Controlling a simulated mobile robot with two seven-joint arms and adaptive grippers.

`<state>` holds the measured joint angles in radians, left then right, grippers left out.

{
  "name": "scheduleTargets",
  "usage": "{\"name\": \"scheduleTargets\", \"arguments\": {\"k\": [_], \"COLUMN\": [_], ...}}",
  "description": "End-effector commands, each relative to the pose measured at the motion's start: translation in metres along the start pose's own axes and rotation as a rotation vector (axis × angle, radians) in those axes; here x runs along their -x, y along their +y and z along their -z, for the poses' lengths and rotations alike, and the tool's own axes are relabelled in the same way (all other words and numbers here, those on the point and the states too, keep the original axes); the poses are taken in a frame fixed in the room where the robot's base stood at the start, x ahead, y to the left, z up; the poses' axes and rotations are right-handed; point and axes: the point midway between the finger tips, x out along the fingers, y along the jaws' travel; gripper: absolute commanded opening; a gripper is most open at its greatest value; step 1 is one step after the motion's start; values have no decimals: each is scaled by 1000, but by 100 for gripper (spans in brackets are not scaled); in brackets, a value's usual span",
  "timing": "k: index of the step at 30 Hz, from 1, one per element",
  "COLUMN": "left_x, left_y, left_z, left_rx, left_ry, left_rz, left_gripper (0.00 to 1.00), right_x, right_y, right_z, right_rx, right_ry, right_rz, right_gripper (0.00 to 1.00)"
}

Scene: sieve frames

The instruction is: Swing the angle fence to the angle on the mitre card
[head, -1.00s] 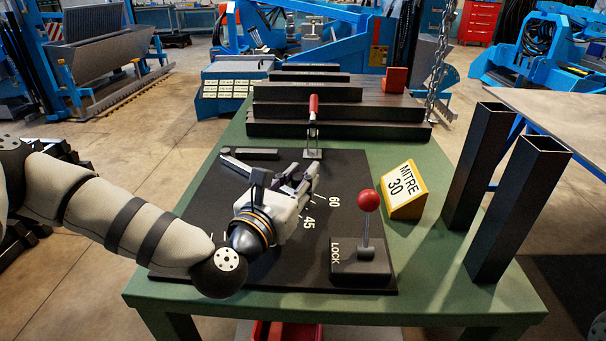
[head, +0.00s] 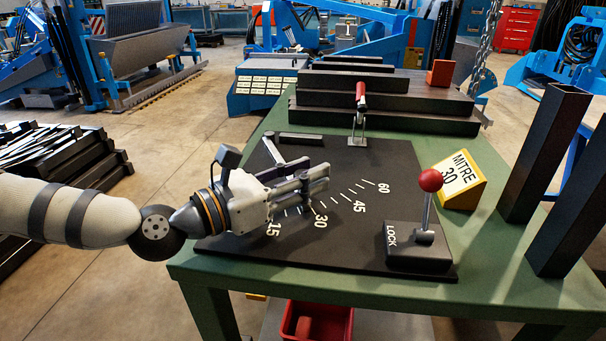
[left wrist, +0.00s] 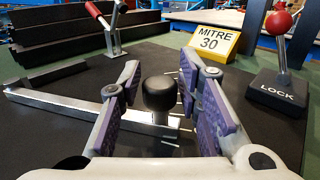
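The angle fence (left wrist: 85,104) is a pale metal bar on a dark board (head: 375,165); in the head view my left gripper hides its outer part. A black knob (left wrist: 160,92) stands on the fence near its free end. My left gripper (head: 322,179) is open, its purple-padded fingers on either side of the knob with visible gaps. The fingers lie over the scale near 30; I cannot tell the exact fence reading. The yellow mitre card (head: 460,180) reads MITRE 30. The lock lever (head: 428,205), with a red ball, stands nearly upright on its LOCK block. My right gripper is out of view.
A red-handled clamp (head: 360,110) stands at the board's back edge. Dark steel bars (head: 390,97) are stacked behind it. Two tall square tubes (head: 540,150) stand at the right of the green table (head: 300,277). The board is clear between the scale and the lock block.

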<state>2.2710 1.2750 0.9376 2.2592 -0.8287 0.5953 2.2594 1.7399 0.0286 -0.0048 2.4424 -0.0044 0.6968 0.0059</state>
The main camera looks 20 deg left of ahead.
Motion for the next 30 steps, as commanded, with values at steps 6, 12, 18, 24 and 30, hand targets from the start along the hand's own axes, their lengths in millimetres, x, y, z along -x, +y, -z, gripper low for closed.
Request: {"name": "scheduleTargets", "arguments": {"k": [6, 12, 18, 24, 30], "left_x": [0, 11, 63, 103, 119], "left_y": [0, 2, 2, 2, 0], "left_z": [0, 0, 0, -1, 0], "left_rx": [1, 3, 5, 2, 2], "left_ry": [0, 0, -2, -5, -1], "left_rz": [-1, -4, -10, -6, -2], "left_gripper": [44, 44, 44, 44, 44], "right_x": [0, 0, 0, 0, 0], "right_y": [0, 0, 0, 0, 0], "right_z": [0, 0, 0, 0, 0], "right_rx": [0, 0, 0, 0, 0], "right_ry": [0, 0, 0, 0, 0], "right_rz": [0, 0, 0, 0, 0], "right_gripper": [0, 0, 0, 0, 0]}}
